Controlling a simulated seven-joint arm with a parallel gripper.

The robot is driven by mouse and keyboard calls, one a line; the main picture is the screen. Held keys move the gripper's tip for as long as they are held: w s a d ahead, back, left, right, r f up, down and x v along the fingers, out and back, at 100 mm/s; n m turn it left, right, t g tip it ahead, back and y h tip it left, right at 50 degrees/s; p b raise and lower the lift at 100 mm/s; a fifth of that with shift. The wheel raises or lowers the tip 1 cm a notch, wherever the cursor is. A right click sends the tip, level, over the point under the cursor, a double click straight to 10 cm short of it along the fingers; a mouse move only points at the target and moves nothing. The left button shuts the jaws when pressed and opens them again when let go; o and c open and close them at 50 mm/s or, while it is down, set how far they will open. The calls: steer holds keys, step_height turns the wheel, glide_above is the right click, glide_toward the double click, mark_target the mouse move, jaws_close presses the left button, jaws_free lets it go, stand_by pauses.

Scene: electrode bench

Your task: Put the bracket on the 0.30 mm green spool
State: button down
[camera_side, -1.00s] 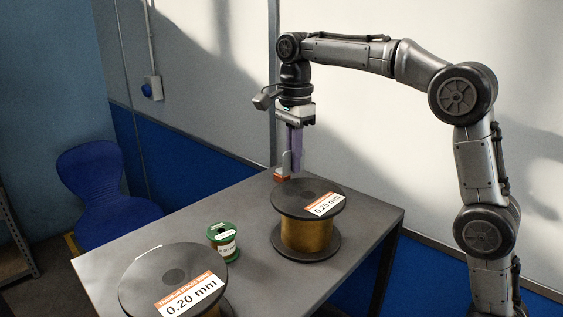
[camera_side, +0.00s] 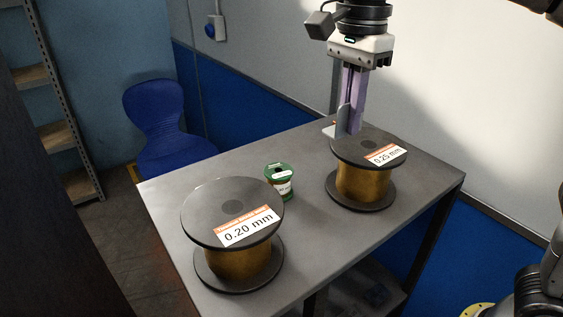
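The green spool (camera_side: 280,182) is small, with a green top and a white label too small to read here. It stands upright on the table between two larger gold wire spools. A thin pale upright plate with a foot, apparently the bracket (camera_side: 342,118), is at the far edge of the 0.25 mm spool (camera_side: 362,183). My gripper (camera_side: 353,130) points straight down there, its purple fingers close together and overlapping the plate in the picture. I cannot tell whether they grip it. The plate's lower part and its contact with the table are not clear.
The 0.20 mm spool (camera_side: 232,262) stands at the front left of the grey table (camera_side: 300,255). Both large spools have wide black flanges. Some bare tabletop lies around the green spool. A blue chair (camera_side: 155,115) and metal shelves (camera_side: 62,130) are beyond the table.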

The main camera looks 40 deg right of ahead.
steer(key=w+a+f, duration=0.2)
steer(key=w+f, duration=0.1)
steer(key=w, duration=0.3)
glide_above(283, 174)
steer(key=f, duration=0.5)
steer(key=shift+s+d, duration=0.25)
steer(key=shift+s, duration=0.15)
steer(key=shift+w+a+f, duration=0.1)
steer(key=shift+w+f, duration=0.1)
steer(key=shift+w+a+f, duration=0.1)
steer(key=shift+w+f, duration=0.1)
steer(key=shift+f, duration=1.65)
steer(key=c, duration=1.1)
jaws_free()
steer(key=shift+f, duration=0.15)
